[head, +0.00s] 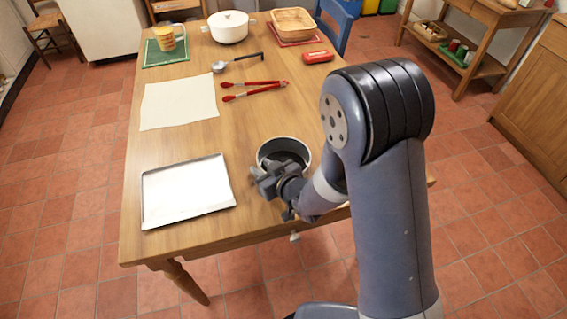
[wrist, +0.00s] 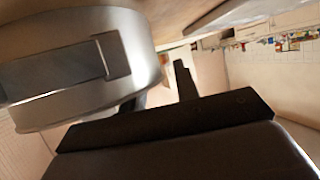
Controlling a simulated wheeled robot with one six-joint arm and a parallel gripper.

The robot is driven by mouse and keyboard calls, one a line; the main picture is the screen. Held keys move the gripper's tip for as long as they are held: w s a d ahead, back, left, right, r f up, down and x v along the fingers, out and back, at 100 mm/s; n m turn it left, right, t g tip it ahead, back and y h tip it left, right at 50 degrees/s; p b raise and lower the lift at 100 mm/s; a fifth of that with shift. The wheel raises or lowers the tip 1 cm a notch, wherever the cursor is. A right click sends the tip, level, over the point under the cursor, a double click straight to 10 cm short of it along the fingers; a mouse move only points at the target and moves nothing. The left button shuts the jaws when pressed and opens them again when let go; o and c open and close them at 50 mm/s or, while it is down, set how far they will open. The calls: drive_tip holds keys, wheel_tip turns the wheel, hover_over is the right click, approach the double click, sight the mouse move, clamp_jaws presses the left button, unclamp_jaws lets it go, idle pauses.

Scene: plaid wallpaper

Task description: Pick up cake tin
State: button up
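The cake tin (head: 296,146) is a round, open grey metal tin, upright at the near edge of the wooden table. In the wrist view its curved silver wall (wrist: 138,24) fills the upper left, very close to the camera. My gripper (head: 268,176) is at the near-left side of the tin and covers part of its wall. In the wrist view one dark finger (wrist: 185,82) stands to the right of the tin. A grey bar shape lies across the tin's wall; I cannot tell if it is a finger or a reflection. Whether the gripper grasps the rim is hidden.
A baking tray (head: 187,190) lies left of the tin on the table (head: 240,112). Farther back are a cream cloth (head: 178,102), red tongs (head: 254,92), a ladle (head: 237,61), a red case (head: 318,57), a white pot (head: 229,28), a basket (head: 293,23) and a mug (head: 166,38).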

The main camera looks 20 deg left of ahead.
drive_tip(key=shift+c, duration=0.3)
clamp_jaws()
idle(0.3)
